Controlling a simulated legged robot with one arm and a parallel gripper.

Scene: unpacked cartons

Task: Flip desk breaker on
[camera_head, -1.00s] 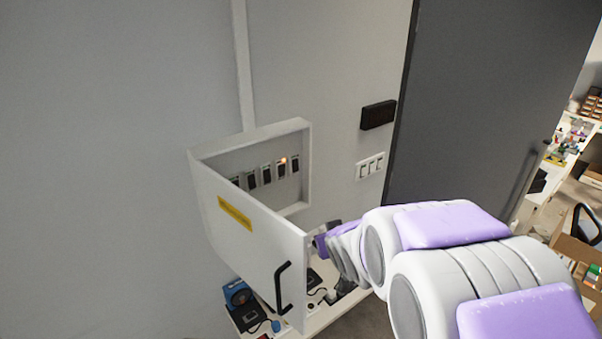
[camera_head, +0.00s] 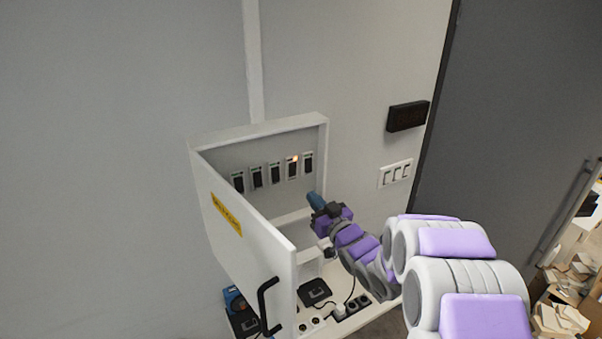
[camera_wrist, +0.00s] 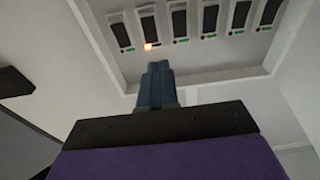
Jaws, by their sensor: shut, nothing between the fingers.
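A white breaker box (camera_head: 262,131) is on the wall with its door (camera_head: 235,235) swung open toward me. Inside is a row of several dark breaker switches, such as this breaker (camera_head: 274,173). One breaker (camera_head: 292,168) near the right end has a lit orange light; it also shows in the wrist view (camera_wrist: 149,24). I cannot read which is the desk breaker. My gripper (camera_head: 314,198) is shut and empty, at the lower right of the box opening, apart from the breakers. In the wrist view its blue fingers (camera_wrist: 156,80) are together, pointing toward the row.
The open door with its black handle (camera_head: 268,305) stands left of my arm. Below is a white table (camera_head: 372,311) with black devices and a power strip. A light switch panel (camera_head: 395,173) and black box (camera_head: 407,116) are on the wall at right, beside a dark door (camera_head: 510,130).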

